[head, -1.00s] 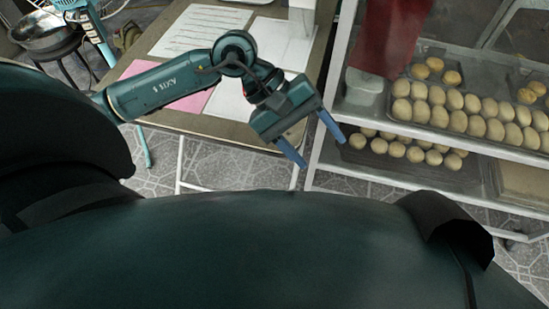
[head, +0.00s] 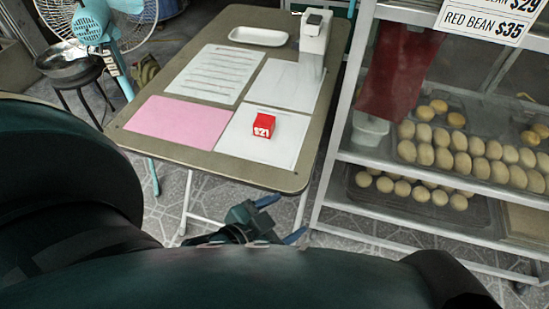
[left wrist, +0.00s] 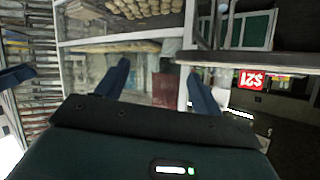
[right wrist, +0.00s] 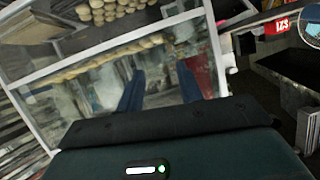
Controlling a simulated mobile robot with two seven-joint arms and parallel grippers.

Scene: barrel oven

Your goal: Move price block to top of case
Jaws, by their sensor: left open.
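The price block (head: 263,125), a small red cube marked $21, sits on a white sheet on the table. It also shows in the left wrist view (left wrist: 251,79) and the right wrist view (right wrist: 283,25). The case (head: 345,105) is a metal-framed glass cabinet with buns, right of the table. My left gripper (head: 281,218) is open and empty, low beyond the table's near edge and apart from the block; my body hides part of its arm.
The table (head: 140,103) also holds a pink sheet (head: 180,122), printed paper, a white dish (head: 258,36) and a white dispenser (head: 314,38). A price sign (head: 485,20) stands at the case's upper part. A stool with a pan (head: 66,66) and a fan are left.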

